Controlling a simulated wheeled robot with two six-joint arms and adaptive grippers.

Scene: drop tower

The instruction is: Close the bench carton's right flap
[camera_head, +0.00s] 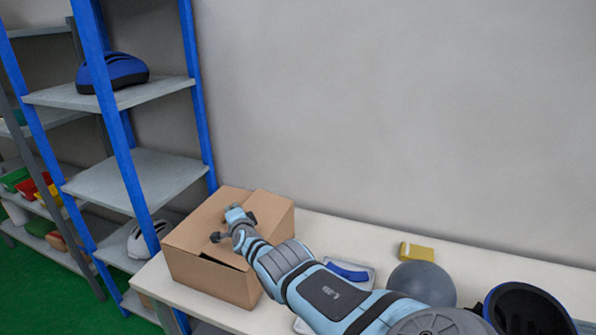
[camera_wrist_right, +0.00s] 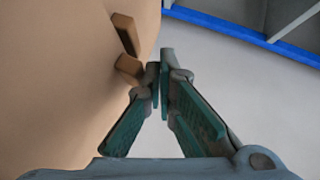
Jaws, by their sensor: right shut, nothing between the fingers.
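The brown cardboard carton (camera_head: 210,278) stands at the left end of the bench. A flap on its left side (camera_head: 195,228) lies over the top, and a panel that looks like the right flap (camera_head: 273,210) slants up at the right and back. My right arm crosses the carton and hides part of its top and right side. My right gripper (camera_head: 232,222) is over the carton top. In the wrist view its fingers (camera_wrist_right: 160,75) are shut and empty, close beside brown cardboard (camera_wrist_right: 60,80). Contact cannot be told. My left gripper is not in view.
The white bench (camera_head: 325,229) also holds a yellow box (camera_head: 417,252), a grey ball (camera_head: 422,283), a blue item (camera_head: 347,271) on a tray and a dark upturned helmet (camera_head: 525,310). A blue-posted shelf (camera_head: 140,178) stands close left, with a blue helmet (camera_head: 112,72).

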